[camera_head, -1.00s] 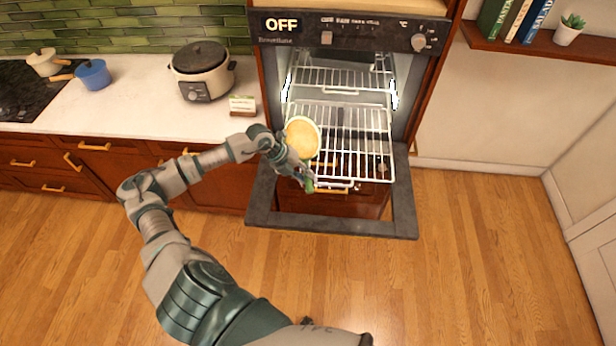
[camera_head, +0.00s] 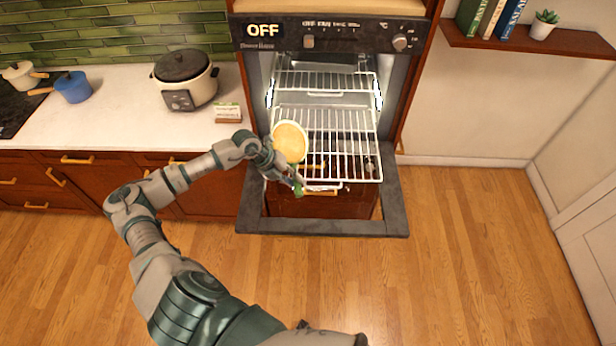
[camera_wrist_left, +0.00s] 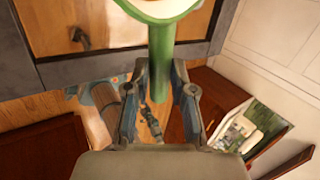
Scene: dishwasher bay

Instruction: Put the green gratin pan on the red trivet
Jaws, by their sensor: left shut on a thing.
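The green gratin pan (camera_head: 290,142) is round, with a pale rim and a golden filling. In the head view it is over the left part of the pulled-out oven rack, tilted; I cannot tell whether it touches the rack. My left gripper (camera_head: 294,180) is at its near side. In the left wrist view its green handle (camera_wrist_left: 161,58) runs between the fingers of my left gripper (camera_wrist_left: 162,85), which is shut on it. The pan's body is mostly cut off at the top there. I see no red trivet. My right gripper is not in view.
The oven door (camera_head: 330,227) is down, with a wire rack (camera_head: 345,150) out above it. On the counter (camera_head: 120,115) left of the oven stand a cooker (camera_head: 185,82), a small card (camera_head: 227,113) and a blue pot (camera_head: 73,87). The floor right is clear.

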